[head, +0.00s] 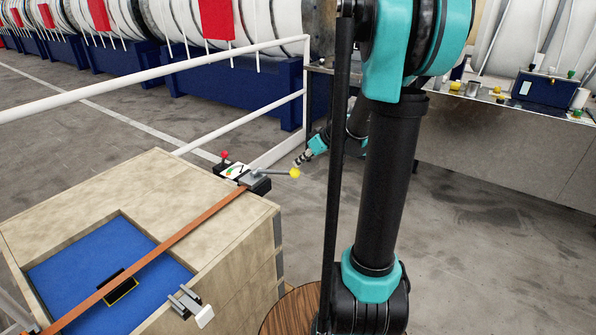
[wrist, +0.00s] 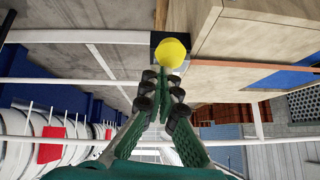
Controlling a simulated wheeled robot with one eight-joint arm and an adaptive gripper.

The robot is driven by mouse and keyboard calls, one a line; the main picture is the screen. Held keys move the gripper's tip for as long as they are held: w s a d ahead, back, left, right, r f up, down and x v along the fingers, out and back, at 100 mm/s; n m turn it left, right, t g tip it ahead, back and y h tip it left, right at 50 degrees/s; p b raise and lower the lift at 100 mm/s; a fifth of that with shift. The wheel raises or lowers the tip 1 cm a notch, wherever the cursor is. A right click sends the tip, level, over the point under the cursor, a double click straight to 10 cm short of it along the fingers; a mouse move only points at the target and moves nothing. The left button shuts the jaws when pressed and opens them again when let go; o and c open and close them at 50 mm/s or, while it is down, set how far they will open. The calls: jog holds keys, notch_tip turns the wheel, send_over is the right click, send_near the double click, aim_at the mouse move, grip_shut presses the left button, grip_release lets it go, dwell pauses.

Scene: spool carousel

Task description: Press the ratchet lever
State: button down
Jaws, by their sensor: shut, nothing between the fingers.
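The ratchet lever (head: 275,172) is a grey bar ending in a yellow ball knob (head: 295,173). It sticks out roughly level to the right from the dark ratchet block (head: 257,183) at the crate's far right corner. My gripper (head: 302,159) is shut and empty, just beyond and slightly above the knob in the head view. In the wrist view the yellow knob (wrist: 172,52) sits directly in front of the closed fingertips (wrist: 164,84); I cannot tell whether they touch it. The knob hides most of the lever bar there.
An orange-brown strap (head: 160,249) crosses the wooden crate (head: 150,185) from the ratchet. A red-knobbed part (head: 224,157) stands beside the ratchet. A white railing (head: 215,125) runs close behind. A metal bench (head: 500,145) stands at the right; the floor between is clear.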

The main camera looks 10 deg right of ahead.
jog(key=v, duration=0.7)
jog(key=shift+f, duration=0.15)
dwell(1.1)
jog(key=w+a+n+g+h, duration=0.2)
jog(key=a+g, duration=0.1)
jog(key=shift+a+f+g, duration=0.1)
jog(key=shift+a+g, duration=0.2)
jog(key=w+a+r+n+g+h, duration=0.2)
jog(key=a+r+h, duration=0.1)
jog(key=a+h, duration=0.1)
jog(key=shift+w+r+h, duration=0.3)
jog(key=shift+r+h, duration=0.1)
jog(key=shift+h, duration=0.1)
jog(key=shift+f, duration=0.15)
